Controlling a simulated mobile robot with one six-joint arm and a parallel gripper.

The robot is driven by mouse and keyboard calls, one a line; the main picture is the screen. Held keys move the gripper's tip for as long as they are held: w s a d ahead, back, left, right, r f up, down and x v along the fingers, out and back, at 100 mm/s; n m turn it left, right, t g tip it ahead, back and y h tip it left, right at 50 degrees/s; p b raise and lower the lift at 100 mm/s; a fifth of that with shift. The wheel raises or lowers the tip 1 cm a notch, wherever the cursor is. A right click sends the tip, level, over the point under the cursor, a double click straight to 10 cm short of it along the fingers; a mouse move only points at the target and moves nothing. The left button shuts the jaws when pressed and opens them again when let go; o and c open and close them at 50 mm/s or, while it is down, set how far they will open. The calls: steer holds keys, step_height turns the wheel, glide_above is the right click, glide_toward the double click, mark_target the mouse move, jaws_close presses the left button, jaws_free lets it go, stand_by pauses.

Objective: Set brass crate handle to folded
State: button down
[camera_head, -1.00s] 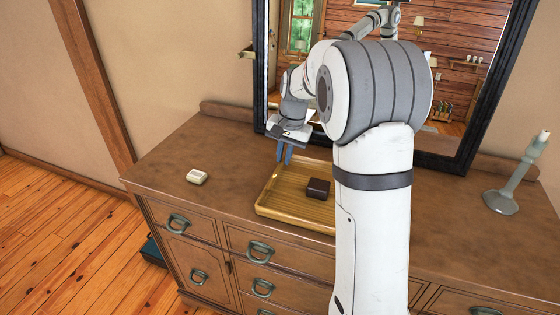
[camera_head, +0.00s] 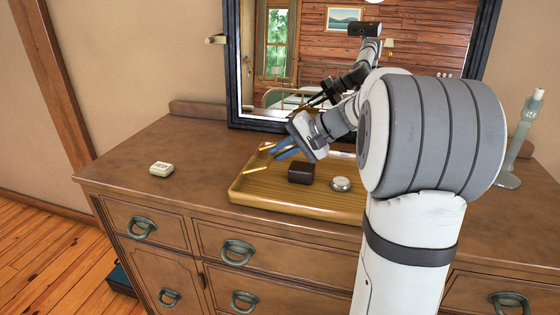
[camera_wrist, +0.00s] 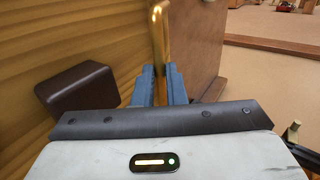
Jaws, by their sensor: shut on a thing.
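The crate is a shallow yellow-brown wooden tray (camera_head: 290,206) with a ribbed floor, on the dresser. Its brass handle (camera_head: 257,169) shows in the head view as short gold pieces by the tray's left back part. My gripper (camera_head: 272,152) is there, tilted, its blue fingers pointing left. In the wrist view the brass handle (camera_wrist: 160,35) is a gold bar running up between the two blue fingers of my gripper (camera_wrist: 160,80), which are shut on it. The fingers hide part of the handle, and its exact angle to the tray is hard to tell.
A dark brown box (camera_head: 301,172) and a round pale tin (camera_head: 341,184) are in the tray. A mirror (camera_head: 310,60) stands behind; a green candlestick (camera_head: 515,150) is at right.

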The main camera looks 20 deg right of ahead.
steer(key=shift+s+f+b, duration=0.1)
steer(key=shift+f+b, duration=0.2)
steer(key=shift+b, duration=0.15)
steer(key=c, duration=1.5)
jaws_free()
steer(key=shift+p+v, duration=0.4)
steer(key=shift+v, duration=3.55)
steer(key=shift+d+f, duration=0.1)
steer(key=shift+d, duration=0.05)
